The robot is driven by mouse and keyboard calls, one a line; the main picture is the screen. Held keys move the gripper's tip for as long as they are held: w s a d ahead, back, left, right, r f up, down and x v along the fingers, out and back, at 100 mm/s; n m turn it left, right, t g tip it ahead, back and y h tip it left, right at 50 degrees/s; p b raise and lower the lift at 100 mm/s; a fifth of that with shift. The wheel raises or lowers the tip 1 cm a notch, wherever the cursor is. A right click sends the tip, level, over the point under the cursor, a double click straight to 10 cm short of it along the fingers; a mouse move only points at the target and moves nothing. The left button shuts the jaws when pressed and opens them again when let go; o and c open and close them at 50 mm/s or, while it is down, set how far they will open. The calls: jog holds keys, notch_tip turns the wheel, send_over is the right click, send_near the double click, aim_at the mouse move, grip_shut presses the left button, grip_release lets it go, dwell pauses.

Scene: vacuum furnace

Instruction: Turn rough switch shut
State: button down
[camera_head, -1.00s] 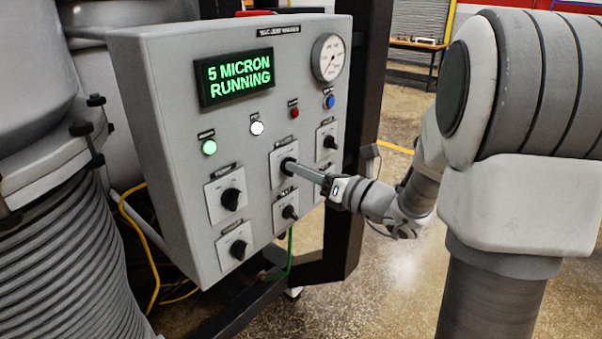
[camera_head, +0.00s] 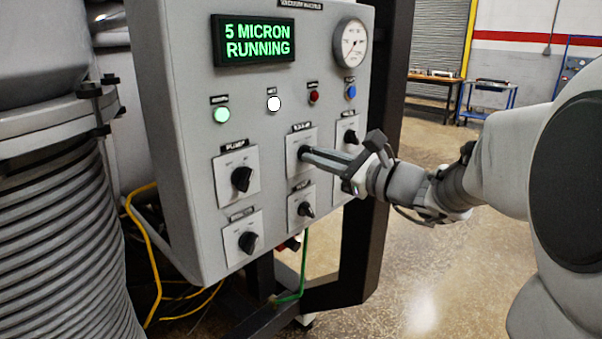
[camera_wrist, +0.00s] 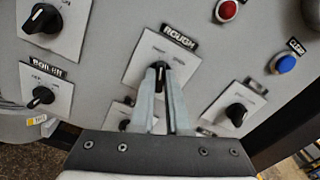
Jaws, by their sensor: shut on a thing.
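The rough switch is a black knob on a white plate under a "ROUGH" label. In the head view its plate (camera_head: 300,137) is in the upper middle of the knobs on the grey panel. My gripper (camera_head: 305,154) reaches it from the right, its long fingers shut on the knob. In the wrist view the knob (camera_wrist: 160,70) shows between the fingertips of my gripper (camera_wrist: 161,82), roughly upright on its plate (camera_wrist: 139,68). The fingers hide part of the knob and its lower markings.
Neighbouring knobs sit close by: one at left (camera_head: 241,179), one below (camera_head: 306,209), one at right (camera_head: 350,137). The panel display (camera_head: 256,40) reads "5 MICRON RUNNING". A red button (camera_head: 314,97) and blue button (camera_head: 350,92) are above. Open floor lies at right.

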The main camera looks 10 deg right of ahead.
jog(key=shift+f+n+b, duration=0.1)
jog(key=shift+n+b, duration=0.5)
jog(key=shift+b, duration=0.05)
jog(key=c, duration=0.9)
grip_release()
jog(key=shift+s+d, duration=0.1)
jog(key=p+v, duration=0.1)
jog(key=v, duration=1.6)
jog(key=shift+p, duration=0.35)
jog(key=shift+s, duration=0.1)
